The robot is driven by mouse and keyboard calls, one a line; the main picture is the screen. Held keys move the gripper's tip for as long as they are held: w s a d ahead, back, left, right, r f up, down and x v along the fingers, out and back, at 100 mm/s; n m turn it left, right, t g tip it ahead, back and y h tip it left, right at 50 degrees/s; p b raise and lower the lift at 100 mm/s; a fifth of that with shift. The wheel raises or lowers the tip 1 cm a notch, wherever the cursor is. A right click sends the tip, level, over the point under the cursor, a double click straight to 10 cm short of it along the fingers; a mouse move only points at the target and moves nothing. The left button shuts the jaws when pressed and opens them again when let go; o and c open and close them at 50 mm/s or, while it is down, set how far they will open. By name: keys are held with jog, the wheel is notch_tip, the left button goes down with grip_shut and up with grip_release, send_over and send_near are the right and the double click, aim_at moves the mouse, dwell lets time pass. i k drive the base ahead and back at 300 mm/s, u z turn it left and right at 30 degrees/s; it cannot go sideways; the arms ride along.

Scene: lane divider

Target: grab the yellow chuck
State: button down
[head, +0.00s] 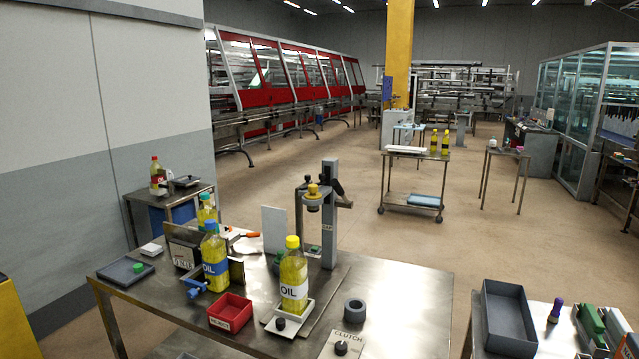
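A small yellow piece that looks like the yellow chuck (313,190) sits at the head of a grey upright stand (329,225) at the back of the near steel table (405,300). A yellow oil bottle with a yellow cap (293,278) stands upright in a white tray in front of the stand. My gripper is not in view, so whether it is open or shut does not show.
Two oil bottles, one blue-capped (214,262), a red bin (230,312) and a grey ring (354,310) crowd the near table. A dark open box (508,318) is on another table at right. Floor beyond is open around a wheeled cart (413,194).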

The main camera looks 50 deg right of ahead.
aim_at(313, 194)
jog(key=z, duration=0.7)
jog(key=k, duration=0.5)
jog(key=z, duration=0.65)
jog(key=i, duration=0.5)
jog(key=z, duration=0.1)
